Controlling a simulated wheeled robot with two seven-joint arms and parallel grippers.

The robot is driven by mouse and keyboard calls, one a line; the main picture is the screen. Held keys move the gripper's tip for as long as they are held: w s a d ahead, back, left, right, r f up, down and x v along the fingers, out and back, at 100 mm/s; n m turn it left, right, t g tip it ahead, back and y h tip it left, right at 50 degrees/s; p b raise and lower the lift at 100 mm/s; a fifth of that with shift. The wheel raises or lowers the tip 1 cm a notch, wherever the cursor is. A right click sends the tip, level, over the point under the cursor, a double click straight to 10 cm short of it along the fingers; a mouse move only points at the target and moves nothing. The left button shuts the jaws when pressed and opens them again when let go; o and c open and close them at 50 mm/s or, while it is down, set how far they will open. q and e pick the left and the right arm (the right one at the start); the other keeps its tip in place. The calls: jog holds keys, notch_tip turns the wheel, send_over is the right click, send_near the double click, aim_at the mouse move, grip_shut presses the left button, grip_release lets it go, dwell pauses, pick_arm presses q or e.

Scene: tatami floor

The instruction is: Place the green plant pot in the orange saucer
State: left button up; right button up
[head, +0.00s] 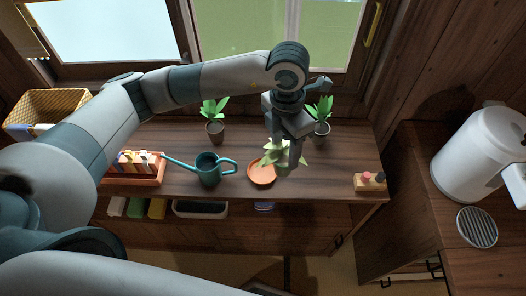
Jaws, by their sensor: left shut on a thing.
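My left gripper (292,163) reaches over the wooden bench from above and is shut on the green plant pot (283,170). The pot's pale green leaves spread around the fingers, and the gripper and leaves hide most of the pot. The orange saucer (259,177) lies on the bench just left of the pot, and leaves overlap its upper right part in the picture. I cannot tell whether the pot touches the bench or the saucer's rim. My right gripper is not in view.
A teal watering can (208,172) stands left of the saucer. Potted plants stand behind, one left (215,128) and one right (322,128). An orange tray (133,181) is at the left, a wooden block (367,187) at the right. The bench between pot and block is clear.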

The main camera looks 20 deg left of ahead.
pick_arm(q)
jog(key=w+a+f+p, duration=0.2)
jog(key=a+f, duration=0.2)
jog(key=a, duration=0.2)
jog(key=shift+a, duration=0.15)
jog(key=shift+w, duration=0.1)
notch_tip(320, 180, down, 3)
jog(key=shift+f+p, duration=0.15)
jog(key=shift+p, duration=1.05)
jog(key=shift+f, duration=0.35)
jog(key=shift+f, duration=0.1)
